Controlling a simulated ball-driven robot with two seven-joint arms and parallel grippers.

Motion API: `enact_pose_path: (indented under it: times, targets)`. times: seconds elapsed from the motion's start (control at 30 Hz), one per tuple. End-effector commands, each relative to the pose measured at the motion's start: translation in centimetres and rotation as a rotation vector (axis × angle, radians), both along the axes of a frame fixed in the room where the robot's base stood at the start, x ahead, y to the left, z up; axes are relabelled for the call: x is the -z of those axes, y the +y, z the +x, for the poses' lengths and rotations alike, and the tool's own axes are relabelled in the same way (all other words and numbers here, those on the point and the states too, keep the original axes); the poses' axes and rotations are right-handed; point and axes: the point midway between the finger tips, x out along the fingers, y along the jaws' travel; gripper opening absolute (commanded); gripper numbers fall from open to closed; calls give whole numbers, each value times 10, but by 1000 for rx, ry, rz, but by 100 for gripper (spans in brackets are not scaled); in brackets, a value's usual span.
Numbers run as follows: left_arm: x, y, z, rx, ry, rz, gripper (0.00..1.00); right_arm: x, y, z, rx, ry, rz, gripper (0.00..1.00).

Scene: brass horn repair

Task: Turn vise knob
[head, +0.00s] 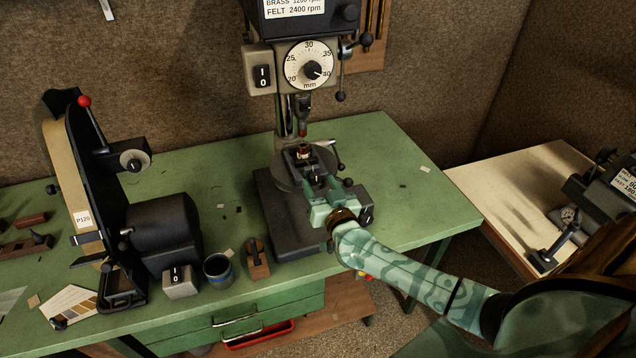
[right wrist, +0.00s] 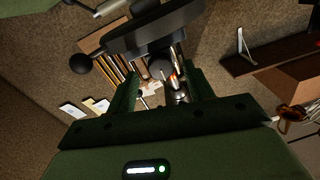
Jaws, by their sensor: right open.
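The drill press vise (head: 292,160) sits on the press table, with a small brass-coloured piece (head: 304,150) standing at its jaws. My right gripper (head: 314,180) is open, close in front of the vise and reaching toward it from the front right. The vise knob is hard to make out in the head view, where my gripper covers the vise's front. In the right wrist view, my two green fingers (right wrist: 161,92) stand apart, with dark and shiny metal parts seen between them. I cannot tell whether they touch the knob. My left gripper is not in view.
The drill press has a depth dial (head: 309,66) and a ball-ended lever (head: 341,95) above the vise. A belt sander (head: 160,232), a blue-grey cup (head: 218,270) and a small wooden block (head: 258,262) stand left. The green bench (head: 400,190) is mostly clear at right.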

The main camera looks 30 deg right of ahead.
Motion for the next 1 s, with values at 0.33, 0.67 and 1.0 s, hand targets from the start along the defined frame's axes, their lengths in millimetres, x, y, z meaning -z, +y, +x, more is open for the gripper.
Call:
enact_pose_path:
  times: [0.33, 0.67, 1.0]
  targets:
    - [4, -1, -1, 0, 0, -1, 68, 0, -4, 19, -1, 1, 0, 52]
    - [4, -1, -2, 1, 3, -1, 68, 0, -4, 19, 0, 1, 1, 7]
    - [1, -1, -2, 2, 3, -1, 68, 0, -3, 19, -1, -8, 39, 8]
